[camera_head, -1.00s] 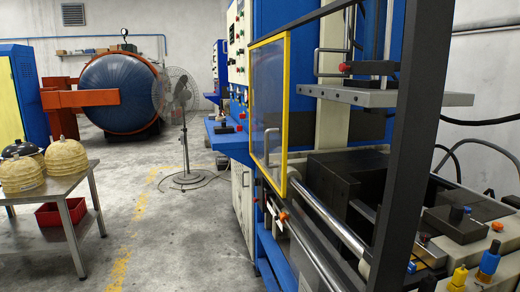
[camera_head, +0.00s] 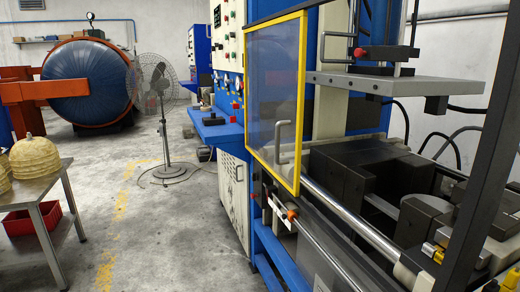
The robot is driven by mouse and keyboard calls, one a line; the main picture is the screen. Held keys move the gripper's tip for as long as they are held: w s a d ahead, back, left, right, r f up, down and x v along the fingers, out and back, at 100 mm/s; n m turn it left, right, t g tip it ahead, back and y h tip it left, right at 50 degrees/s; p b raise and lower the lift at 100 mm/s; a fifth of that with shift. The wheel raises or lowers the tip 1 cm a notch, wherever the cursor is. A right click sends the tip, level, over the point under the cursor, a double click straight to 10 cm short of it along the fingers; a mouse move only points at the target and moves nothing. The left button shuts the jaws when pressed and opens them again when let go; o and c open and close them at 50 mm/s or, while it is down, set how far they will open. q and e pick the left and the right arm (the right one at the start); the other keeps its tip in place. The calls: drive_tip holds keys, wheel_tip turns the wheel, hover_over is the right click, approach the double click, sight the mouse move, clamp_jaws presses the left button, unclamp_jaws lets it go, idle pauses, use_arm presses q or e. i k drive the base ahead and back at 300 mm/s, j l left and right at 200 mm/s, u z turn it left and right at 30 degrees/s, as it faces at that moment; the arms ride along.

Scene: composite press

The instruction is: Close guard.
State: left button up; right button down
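The guard is a clear panel in a yellow frame (camera_head: 301,110) with a grey handle (camera_head: 283,142) near its lower right part. It stands at the left end of the press opening, and the opening to its right is uncovered. The press (camera_head: 395,87) shows a grey upper plate above dark blocks (camera_head: 362,178). A metal rail (camera_head: 345,222) runs along the front below the guard. Neither of my grippers shows in the head view.
A metal table (camera_head: 40,188) with woven domes (camera_head: 32,157) and a red bin (camera_head: 22,222) stands at the left. A standing fan (camera_head: 157,85) and a blue round vessel (camera_head: 88,80) are behind. The grey floor between table and press is clear.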

sight(302, 14)
drive_tip(key=i+j+z, duration=0.1)
drive_tip(key=j, duration=0.25)
drive_tip(key=i+j, duration=0.3)
drive_tip(key=i+j+z, duration=0.15)
drive_tip(key=j, duration=0.3)
drive_tip(key=i+j, duration=0.2)
drive_tip(key=j, duration=0.2)
drive_tip(key=i+j+z, duration=0.1)
drive_tip(key=i+j, duration=0.15)
drive_tip(key=i+j+z, duration=0.1)
drive_tip(key=i+j, duration=0.2)
drive_tip(key=i+j+z, duration=0.1)
drive_tip(key=i+j, duration=0.15)
drive_tip(key=j, duration=0.25)
drive_tip(key=i+j+z, duration=0.1)
drive_tip(key=j, duration=0.25)
drive_tip(key=i, duration=0.1)
